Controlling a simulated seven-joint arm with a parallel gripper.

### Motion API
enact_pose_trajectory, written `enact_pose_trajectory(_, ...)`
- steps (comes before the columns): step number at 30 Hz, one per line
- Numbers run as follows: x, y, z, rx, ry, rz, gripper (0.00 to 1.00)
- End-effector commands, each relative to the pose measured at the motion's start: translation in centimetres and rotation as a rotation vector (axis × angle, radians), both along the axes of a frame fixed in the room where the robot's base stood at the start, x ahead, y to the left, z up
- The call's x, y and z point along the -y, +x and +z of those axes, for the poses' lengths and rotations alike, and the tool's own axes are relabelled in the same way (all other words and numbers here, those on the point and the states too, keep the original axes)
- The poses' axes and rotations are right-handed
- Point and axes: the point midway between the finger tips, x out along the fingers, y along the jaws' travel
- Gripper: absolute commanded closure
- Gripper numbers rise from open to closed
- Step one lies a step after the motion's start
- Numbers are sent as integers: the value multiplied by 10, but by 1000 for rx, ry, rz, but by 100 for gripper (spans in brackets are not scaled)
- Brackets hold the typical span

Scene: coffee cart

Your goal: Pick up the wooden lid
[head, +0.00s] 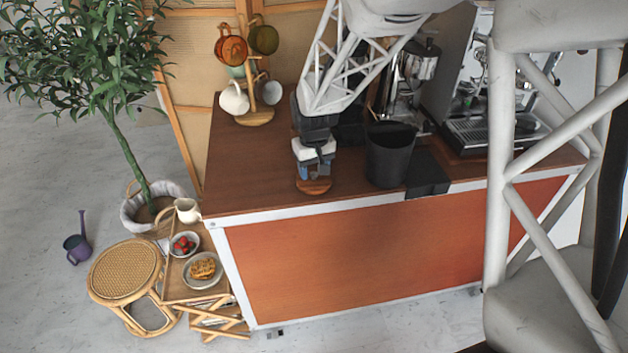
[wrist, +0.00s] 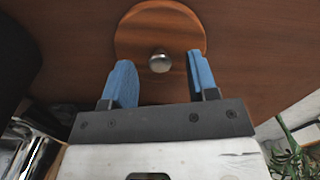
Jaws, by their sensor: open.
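The wooden lid (head: 314,186) is a round brown disc lying on the dark wooden counter, near its front edge, in the head view. In the wrist view the lid (wrist: 150,32) shows at the top with a round silver knob (wrist: 160,62) on it. My gripper (head: 315,174) is right above the lid in the head view. In the wrist view the two blue fingers of my gripper (wrist: 159,75) are apart, one on each side of the knob and a little short of it. Nothing is between them but the knob's area. Finger height above the lid is hard to tell.
A black bin (head: 390,155) stands close to the right of the gripper. A mug tree (head: 254,110) with cups stands at the back left. An espresso machine (head: 490,130) is at the right. The counter's left front is clear.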

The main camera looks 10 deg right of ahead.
Motion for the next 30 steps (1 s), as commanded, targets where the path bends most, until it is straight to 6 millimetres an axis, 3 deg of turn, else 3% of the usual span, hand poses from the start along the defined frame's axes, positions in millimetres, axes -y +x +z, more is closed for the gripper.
enact_pose_trajectory(5,0,0,-10,1,0,0,46)
enact_pose_trajectory(21,0,0,-11,1,0,0,46)
enact_pose_trajectory(30,0,0,-11,1,0,0,91)
